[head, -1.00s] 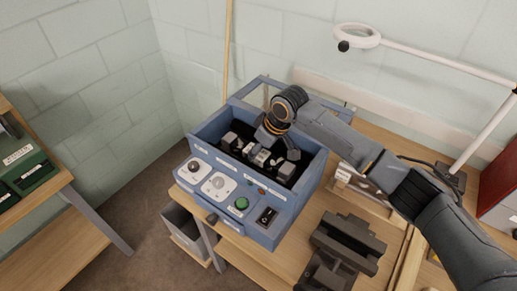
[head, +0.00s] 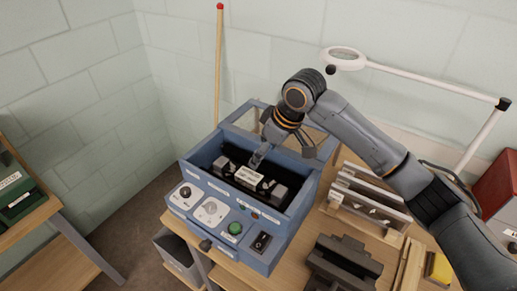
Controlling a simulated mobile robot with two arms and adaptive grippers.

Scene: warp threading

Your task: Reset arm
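My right arm reaches in from the right in the head view. My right gripper (head: 281,151) is above the open blue machine (head: 230,217), with its two fingers spread apart and nothing seen between them. Inside the machine's dark well, a part with a white label (head: 249,176) sits between dark blocks. One finger is close above this part in the picture; whether it touches cannot be told. My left gripper is not in view.
The machine's front panel has dials, a green button (head: 235,228) and a black switch (head: 261,241). A dark vise (head: 343,265) and an upright rack (head: 368,197) stand to the right. A white magnifier lamp (head: 430,78) spans behind the arm. A red-tipped pole (head: 218,65) stands at the wall.

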